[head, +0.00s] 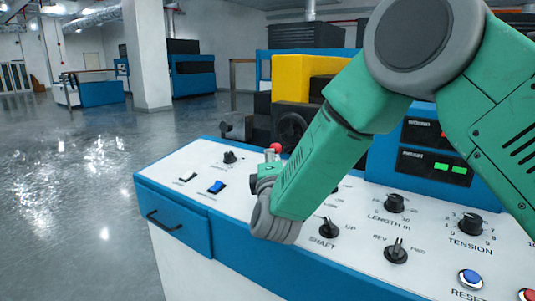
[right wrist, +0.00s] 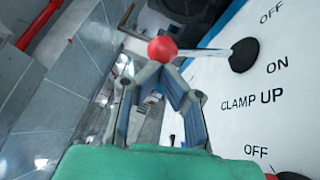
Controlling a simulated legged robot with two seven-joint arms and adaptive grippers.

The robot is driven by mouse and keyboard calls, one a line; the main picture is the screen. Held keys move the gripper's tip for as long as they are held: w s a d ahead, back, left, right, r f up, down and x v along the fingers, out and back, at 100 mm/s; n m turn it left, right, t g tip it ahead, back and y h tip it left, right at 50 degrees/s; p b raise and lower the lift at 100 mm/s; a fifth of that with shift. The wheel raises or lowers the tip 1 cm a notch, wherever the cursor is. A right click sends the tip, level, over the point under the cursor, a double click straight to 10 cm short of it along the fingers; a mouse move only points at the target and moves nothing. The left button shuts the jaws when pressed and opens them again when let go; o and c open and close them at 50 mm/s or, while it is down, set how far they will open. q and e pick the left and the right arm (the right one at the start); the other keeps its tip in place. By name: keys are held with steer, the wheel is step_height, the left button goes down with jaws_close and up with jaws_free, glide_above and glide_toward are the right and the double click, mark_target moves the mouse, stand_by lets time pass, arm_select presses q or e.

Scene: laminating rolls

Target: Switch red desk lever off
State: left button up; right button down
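The red ball (head: 276,147) of the desk lever shows just above my right gripper (head: 268,160) in the head view; the lever's base is hidden there by my arm. In the right wrist view the red ball (right wrist: 162,49) sits at the end of a pale shaft (right wrist: 205,53) coming from a round black base (right wrist: 243,55) on the white panel, between OFF and ON labels. My right gripper's fingertips (right wrist: 161,72) are close together right at the ball. I cannot tell whether they grip it. My left gripper is not in view.
Yellow machinery (head: 300,77) stands behind. Open floor lies left.

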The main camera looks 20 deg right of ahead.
steer(key=w+d+r+m+g+p, duration=0.1)
steer(key=g+p, duration=0.1)
steer(key=p, duration=0.4)
steer(key=w+d+r+m+g+y+p, duration=0.1)
steer(key=w+d+r+m+g+p, duration=0.1)
steer(key=p, duration=0.5)
steer(key=shift+d+r+g, duration=0.15)
steer(key=shift+d+g, duration=0.1)
steer(key=shift+g, duration=0.05)
steer(key=d+m+g+p, duration=0.1)
steer(key=p, duration=0.1)
steer(key=shift+w+y+p, duration=0.3)
steer(key=shift+y+p, duration=0.05)
steer(key=shift+y, duration=0.05)
